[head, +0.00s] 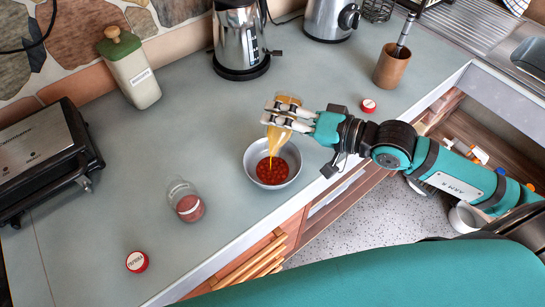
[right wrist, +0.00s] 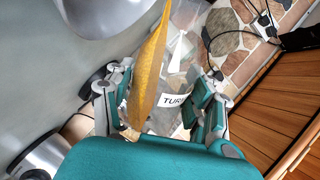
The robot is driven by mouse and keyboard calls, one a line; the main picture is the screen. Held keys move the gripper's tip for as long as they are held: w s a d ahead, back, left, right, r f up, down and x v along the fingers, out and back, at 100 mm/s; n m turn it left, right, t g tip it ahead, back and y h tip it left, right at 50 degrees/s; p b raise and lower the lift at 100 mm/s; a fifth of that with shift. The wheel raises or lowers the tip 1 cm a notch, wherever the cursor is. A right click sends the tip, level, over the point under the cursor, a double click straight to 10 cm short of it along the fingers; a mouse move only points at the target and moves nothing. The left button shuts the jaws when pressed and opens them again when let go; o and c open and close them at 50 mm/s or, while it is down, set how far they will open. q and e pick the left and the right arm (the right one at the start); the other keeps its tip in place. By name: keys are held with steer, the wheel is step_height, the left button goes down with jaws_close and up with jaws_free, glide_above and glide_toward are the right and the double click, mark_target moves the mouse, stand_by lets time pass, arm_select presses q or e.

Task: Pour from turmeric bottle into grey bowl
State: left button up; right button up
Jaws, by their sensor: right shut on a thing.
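My right gripper (head: 276,113) is shut on the clear turmeric bottle (head: 289,99) and holds it tilted above the grey bowl (head: 293,156). A yellow-orange stream falls from the bottle into the bowl, where red contents with yellow bits lie. In the right wrist view the bottle (right wrist: 183,55) is between my fingers (right wrist: 160,100), with part of a "TUR" label and yellow-orange powder showing. The bowl stands on the counter near its front edge. My left gripper is not in view.
On the grey counter (head: 215,120) stand an open jar of red powder (head: 187,203), a red lid (head: 137,262), another red lid (head: 368,105), a kettle (head: 240,40), a canister (head: 130,70), a wooden cup (head: 391,67) and a black grill (head: 40,160).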

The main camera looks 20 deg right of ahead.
steer(key=shift+s+a+r+n+t+b, duration=0.3)
steer(key=shift+n+b, duration=0.2)
steer(key=shift+b, duration=0.2)
stand_by(1.6)
